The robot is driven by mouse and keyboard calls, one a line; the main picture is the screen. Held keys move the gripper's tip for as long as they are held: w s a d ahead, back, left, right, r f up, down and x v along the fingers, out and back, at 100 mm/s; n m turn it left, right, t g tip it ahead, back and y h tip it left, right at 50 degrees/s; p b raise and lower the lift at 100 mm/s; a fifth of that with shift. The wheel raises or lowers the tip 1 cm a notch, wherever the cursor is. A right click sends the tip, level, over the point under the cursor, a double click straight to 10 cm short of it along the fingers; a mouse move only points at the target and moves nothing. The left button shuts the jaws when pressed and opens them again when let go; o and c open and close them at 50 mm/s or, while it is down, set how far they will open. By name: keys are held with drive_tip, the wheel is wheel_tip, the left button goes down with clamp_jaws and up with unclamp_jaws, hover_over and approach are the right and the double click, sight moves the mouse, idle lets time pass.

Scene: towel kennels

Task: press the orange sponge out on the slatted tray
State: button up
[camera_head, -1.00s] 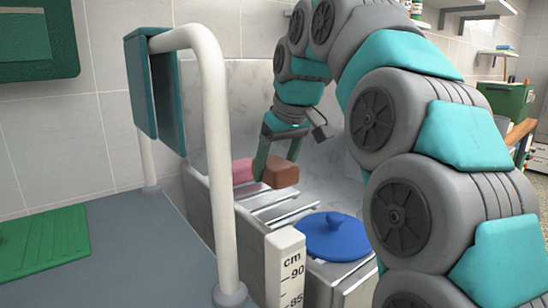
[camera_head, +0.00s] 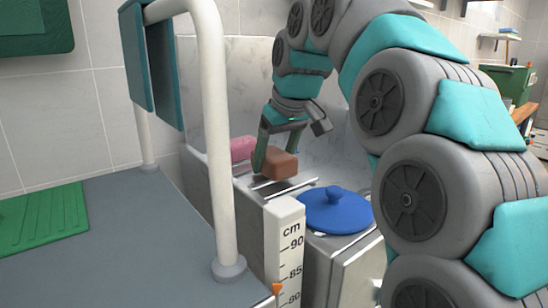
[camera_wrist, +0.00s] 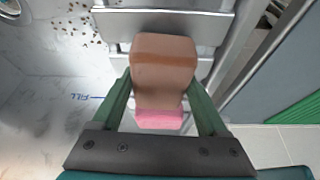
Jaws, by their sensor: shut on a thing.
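The orange sponge, a brownish-orange block (camera_head: 281,166), is between the green fingers of my gripper (camera_head: 277,158). In the wrist view the fingers (camera_wrist: 160,96) close on the sponge (camera_wrist: 166,62), which looks narrowed between them. The slatted tray (camera_head: 296,187) has light metal slats, and one wide slat (camera_wrist: 165,23) shows past the sponge in the wrist view. The sponge is over the tray, low against the slats; I cannot tell whether it touches them. Much of the tray is hidden by the post and the sponge.
A pink block (camera_head: 242,148) lies behind the sponge and shows partly in the wrist view (camera_wrist: 158,119). A blue lid (camera_head: 336,212) sits in front right. A white rail (camera_head: 218,150) and a cm-marked post (camera_head: 285,240) stand in front. A green mat (camera_head: 42,215) lies left.

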sight(269, 150)
drive_tip(key=shift+f+b, duration=0.3)
drive_tip(key=shift+f, duration=0.3)
idle(1.7)
drive_tip(key=shift+r+p, duration=1)
drive_tip(key=shift+r, duration=2.55)
drive_tip(key=shift+s, duration=0.1)
